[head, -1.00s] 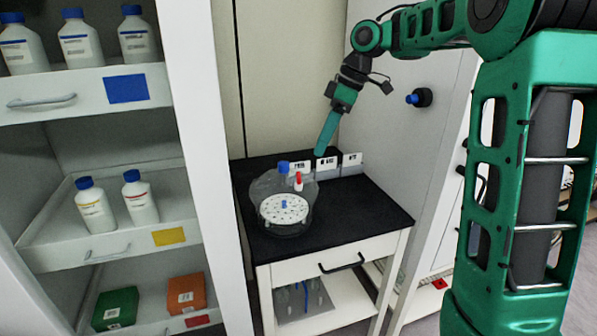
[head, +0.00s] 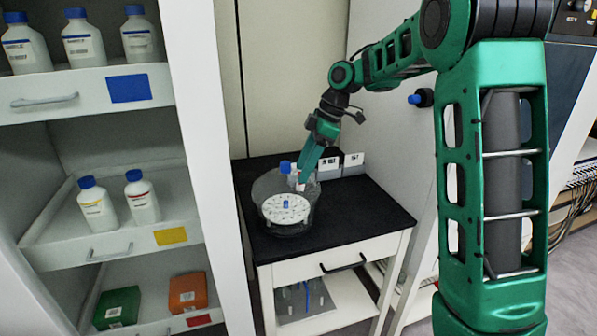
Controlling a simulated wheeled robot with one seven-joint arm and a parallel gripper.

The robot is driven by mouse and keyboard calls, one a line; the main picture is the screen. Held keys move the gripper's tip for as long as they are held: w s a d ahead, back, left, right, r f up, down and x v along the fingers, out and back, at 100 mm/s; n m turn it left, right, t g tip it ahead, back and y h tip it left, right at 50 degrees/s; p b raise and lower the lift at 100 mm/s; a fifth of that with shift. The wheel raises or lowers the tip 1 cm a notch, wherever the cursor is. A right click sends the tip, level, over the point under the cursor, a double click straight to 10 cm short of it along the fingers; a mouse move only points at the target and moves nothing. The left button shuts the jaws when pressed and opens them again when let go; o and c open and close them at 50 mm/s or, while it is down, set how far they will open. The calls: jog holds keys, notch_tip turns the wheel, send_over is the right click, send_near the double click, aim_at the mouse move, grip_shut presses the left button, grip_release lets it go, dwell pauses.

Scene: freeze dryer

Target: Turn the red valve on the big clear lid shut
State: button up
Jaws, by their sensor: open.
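The big clear lid (head: 270,186) is part of a round clear vessel on the black top of a small white cart. A white perforated disc (head: 284,209) with a blue knob shows at its front. A blue cap (head: 285,166) stands at its top. My gripper (head: 304,181) points down at the lid's upper right, where the red valve is. Its green fingers cover most of the valve, and only a little white of it shows beside them. I cannot tell from this view whether the fingers touch the valve. The gripper is open.
A shelf unit with bottles (head: 142,196) and boxes (head: 117,308) is at the left. A wall with a blue knob (head: 416,99) is at the right. The cart top's right side is clear.

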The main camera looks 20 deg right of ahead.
jog(key=shift+a+f, duration=0.2)
jog(key=shift+f, duration=0.4)
